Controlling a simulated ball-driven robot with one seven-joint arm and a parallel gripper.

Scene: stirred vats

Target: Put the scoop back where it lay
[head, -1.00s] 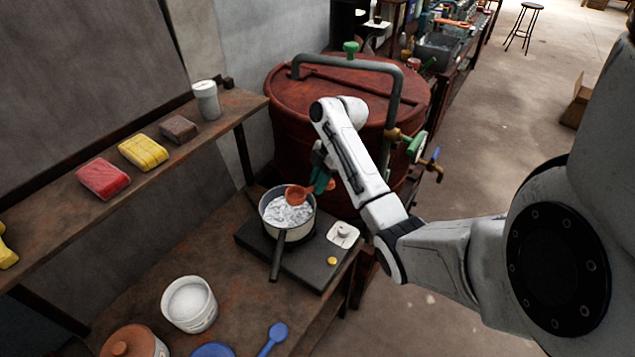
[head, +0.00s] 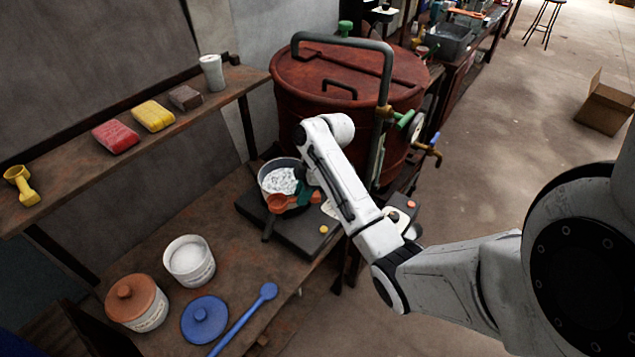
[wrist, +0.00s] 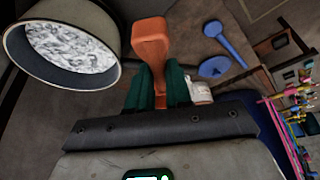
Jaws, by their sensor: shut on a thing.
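My gripper (head: 304,193), with dark green fingers, is shut on an orange-red scoop (head: 277,203). In the head view the scoop appears at the near side of the pot (head: 267,186), overlapping the root of its dark handle. In the wrist view the scoop (wrist: 150,38) sticks out from between the fingers (wrist: 158,88), apart from the pot (wrist: 100,75) at the left. The pot stands on a dark hotplate (head: 303,238) and holds a whitish, lumpy content. I cannot tell the scoop's exact height or whether anything is in it.
The bench holds a white tub (head: 190,262), a jar with an orange-brown lid (head: 130,298), a blue lid (head: 204,320) and a long blue spoon (head: 245,317). A yellow scoop (head: 21,185) and packets lie on the shelf (head: 75,180). A red vat (head: 345,95) stands behind. Bare bench lies left of the hotplate.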

